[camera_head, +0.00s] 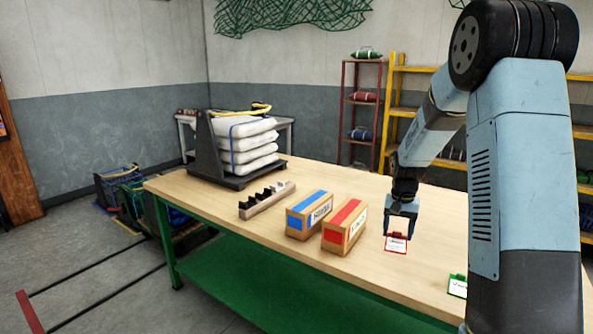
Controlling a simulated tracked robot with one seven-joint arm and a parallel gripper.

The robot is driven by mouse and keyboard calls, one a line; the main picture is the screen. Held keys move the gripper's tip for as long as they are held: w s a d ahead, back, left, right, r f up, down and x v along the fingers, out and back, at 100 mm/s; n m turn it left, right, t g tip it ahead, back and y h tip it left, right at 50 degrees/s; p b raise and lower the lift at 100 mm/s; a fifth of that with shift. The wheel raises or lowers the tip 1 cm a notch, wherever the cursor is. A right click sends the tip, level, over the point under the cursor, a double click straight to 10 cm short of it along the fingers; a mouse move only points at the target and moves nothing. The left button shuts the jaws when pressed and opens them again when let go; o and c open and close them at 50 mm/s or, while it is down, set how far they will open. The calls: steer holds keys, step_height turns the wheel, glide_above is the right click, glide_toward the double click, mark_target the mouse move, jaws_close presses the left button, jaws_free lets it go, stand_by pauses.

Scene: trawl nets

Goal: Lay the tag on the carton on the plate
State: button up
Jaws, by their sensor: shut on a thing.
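My gripper (399,234) points down over the right part of the table and is shut on a red-edged white tag (396,244). The tag is at or just above the tabletop; I cannot tell whether it touches. To its left stand two brown cartons side by side. One carton (309,215) has a blue stripe and a white label; the other carton (344,226), nearer the gripper, has a red stripe and a white label. A green-edged tag (457,286) lies at the right, partly hidden by my arm. I cannot make out a plate under either carton.
Stacked white sacks (246,145) sit on a dark stand (208,169) at the far left. Shelves (396,95) stand behind.

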steer(key=w+a+f+n, duration=0.1)
steer(key=w+a, duration=0.6)
steer(key=w, duration=0.1)
steer(key=shift+f, duration=0.4)
steer(key=shift+d, duration=0.1)
